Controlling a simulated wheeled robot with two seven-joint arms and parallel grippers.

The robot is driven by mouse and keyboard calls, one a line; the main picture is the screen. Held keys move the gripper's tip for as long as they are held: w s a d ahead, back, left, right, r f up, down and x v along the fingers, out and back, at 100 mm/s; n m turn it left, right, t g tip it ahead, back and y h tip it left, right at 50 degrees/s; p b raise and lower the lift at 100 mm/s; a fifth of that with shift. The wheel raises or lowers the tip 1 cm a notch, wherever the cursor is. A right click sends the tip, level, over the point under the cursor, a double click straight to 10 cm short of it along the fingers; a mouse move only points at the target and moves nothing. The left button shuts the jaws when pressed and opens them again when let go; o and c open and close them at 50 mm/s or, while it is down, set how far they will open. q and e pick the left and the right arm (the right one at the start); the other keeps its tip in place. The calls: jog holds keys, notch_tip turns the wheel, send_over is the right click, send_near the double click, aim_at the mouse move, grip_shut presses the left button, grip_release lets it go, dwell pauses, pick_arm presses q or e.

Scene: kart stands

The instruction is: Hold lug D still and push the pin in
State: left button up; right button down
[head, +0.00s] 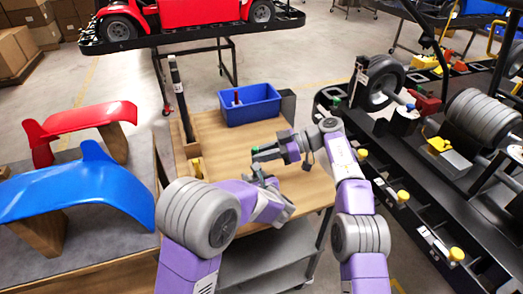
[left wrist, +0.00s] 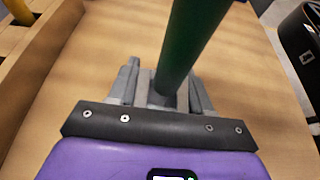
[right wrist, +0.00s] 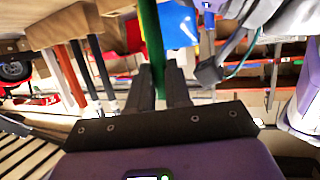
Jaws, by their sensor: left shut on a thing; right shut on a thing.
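My left gripper (head: 258,170) is shut on a dark green cylinder (left wrist: 192,45), which rises out of the top of the left wrist view. My right gripper (head: 257,155) is shut on a green bar (right wrist: 151,40), seen narrow between its dark fingers in the right wrist view. In the head view the two grippers are close together over the wooden table top, the right one just above the left in the picture. I cannot tell whether both hold the same green thing, or which part is lug D and which the pin; the fingers hide the joint.
A blue bin (head: 250,104) with a red item stands at the table's back, beside a dark grey box (head: 288,103). A black post (head: 181,98) rises at the table's left edge. A black kart frame (head: 440,215) with yellow knobs is close on the right. The table's middle is clear.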

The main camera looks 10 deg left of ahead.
jog(key=shift+f, duration=2.55)
jog(key=c, duration=1)
grip_release()
jog(key=shift+f, duration=0.1)
jog(key=shift+v, duration=3.85)
pick_arm(q)
jog(key=o, duration=1.3)
jog(key=shift+o, duration=0.2)
